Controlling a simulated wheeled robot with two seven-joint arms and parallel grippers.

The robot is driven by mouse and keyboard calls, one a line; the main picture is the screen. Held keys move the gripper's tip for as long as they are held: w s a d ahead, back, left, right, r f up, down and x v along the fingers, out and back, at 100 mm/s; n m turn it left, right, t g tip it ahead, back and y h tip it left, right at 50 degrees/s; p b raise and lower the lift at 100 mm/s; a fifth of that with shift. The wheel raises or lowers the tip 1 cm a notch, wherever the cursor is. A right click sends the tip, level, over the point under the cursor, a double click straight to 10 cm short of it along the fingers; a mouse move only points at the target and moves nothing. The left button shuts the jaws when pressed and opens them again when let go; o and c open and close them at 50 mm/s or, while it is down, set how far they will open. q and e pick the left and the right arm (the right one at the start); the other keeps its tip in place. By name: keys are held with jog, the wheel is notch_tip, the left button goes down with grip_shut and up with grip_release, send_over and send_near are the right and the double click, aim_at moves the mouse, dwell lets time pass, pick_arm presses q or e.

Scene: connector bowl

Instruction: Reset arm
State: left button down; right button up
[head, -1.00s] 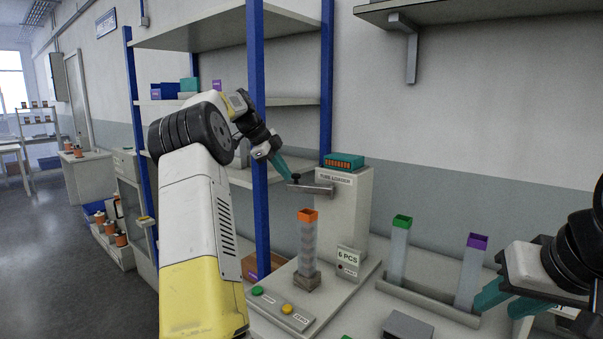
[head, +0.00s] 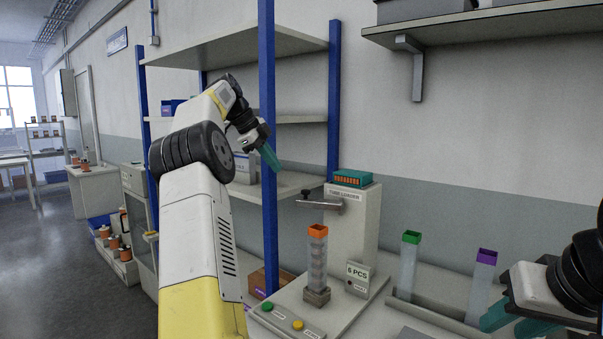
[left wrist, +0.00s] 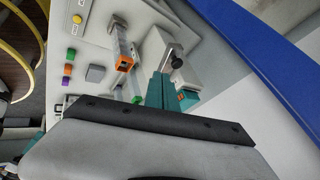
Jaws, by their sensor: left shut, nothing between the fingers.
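My left gripper (head: 269,157) has shut teal fingers with nothing between them. It hangs in front of the shelf rack, up and left of the tube loader (head: 352,225). In the left wrist view its fingers (left wrist: 160,90) show beyond the grey wrist housing, with the loader station behind. My right gripper (head: 508,322) is at the lower right edge, its teal fingers pointing left, near the tube rack. The picture does not show clearly whether its fingers are apart. A clear tube with an orange top (head: 317,262) stands upright in front of the loader.
A blue rack post (head: 267,200) stands close beside my left gripper. Tubes with a green top (head: 411,238) and a purple top (head: 486,258) stand in a rack on the right. A green button (head: 267,306) and a yellow button (head: 298,324) sit at the front.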

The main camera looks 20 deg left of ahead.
pick_arm(q)
jog(key=shift+s+a+r, duration=0.1)
jog(key=shift+r, duration=0.05)
dwell(0.3)
jog(key=s+d+r+n+y, duration=0.1)
jog(key=s+d+n, duration=0.4)
jog(key=d, duration=0.4)
jog(key=s+d+r+n+y, duration=0.1)
jog(key=s+d+n, duration=0.1)
jog(key=s+d, duration=0.5)
jog(key=s+d+f+n, duration=0.4)
jog(key=s+f, duration=0.4)
jog(key=s, duration=0.3)
jog(key=s+d+f+n+t, duration=0.1)
jog(key=s+d+f+n, duration=0.3)
jog(key=s, duration=0.7)
notch_tip(320, 180, down, 4)
jog(key=shift+s+r+n, duration=0.1)
jog(key=shift+s+n, duration=0.15)
jog(key=shift+n, duration=0.85)
